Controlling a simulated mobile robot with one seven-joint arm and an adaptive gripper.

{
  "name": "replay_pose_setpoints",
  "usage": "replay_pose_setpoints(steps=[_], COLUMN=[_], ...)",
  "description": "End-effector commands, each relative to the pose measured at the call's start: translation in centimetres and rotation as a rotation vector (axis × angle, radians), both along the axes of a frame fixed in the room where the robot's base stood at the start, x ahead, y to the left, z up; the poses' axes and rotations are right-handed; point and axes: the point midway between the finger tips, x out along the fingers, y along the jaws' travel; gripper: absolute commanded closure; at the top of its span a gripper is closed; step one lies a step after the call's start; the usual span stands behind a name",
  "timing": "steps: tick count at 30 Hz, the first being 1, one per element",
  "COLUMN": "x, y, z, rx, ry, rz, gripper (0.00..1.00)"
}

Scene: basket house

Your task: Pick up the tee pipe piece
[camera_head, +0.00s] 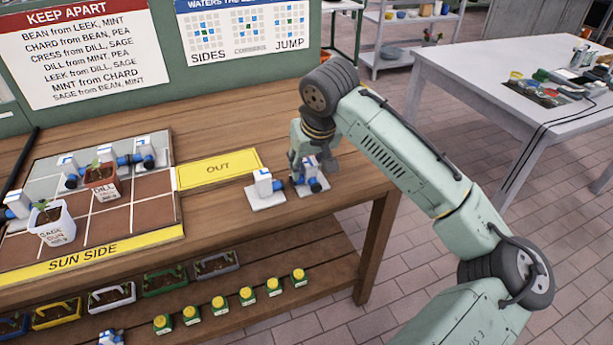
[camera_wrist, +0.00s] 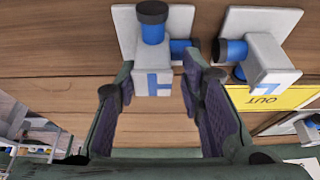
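Two white pipe blocks with blue pipe ends stand on white square plates on the wooden bench. The piece under my gripper (camera_head: 310,160) shows in the head view (camera_head: 312,186), partly hidden by it. In the wrist view this piece (camera_wrist: 152,82) has a dark-ended blue pipe, another blue end to the right, and a blue mark resembling a sideways T, so it appears to be the tee. It lies between and beyond the fingertips of my open gripper (camera_wrist: 158,88); I cannot tell whether they touch it. The other piece (camera_head: 264,184) has an L-like mark in the wrist view (camera_wrist: 266,62).
A yellow OUT mat (camera_head: 217,168) lies left of the two pieces. A tiled tray (camera_head: 150,213) holds several pipe pieces and two pots, SAGE (camera_head: 52,225) and DILL (camera_head: 102,186). The bench's right edge is close to my gripper. Seed trays stand on the lower shelf.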

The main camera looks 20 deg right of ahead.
Motion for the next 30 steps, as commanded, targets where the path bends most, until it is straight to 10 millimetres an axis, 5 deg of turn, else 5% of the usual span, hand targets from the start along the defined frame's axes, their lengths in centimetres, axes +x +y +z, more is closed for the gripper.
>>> replay_pose_setpoints(steps=[12,22,30], x=[0.0,0.0,0.1], y=[0.0,0.0,0.1], z=[-0.2,0.0,4.5], rx=[0.0,0.0,-0.002], ry=[0.004,0.005,0.0], rz=[0.0,0.001,0.001], gripper=[0.99,1.0,1.0])
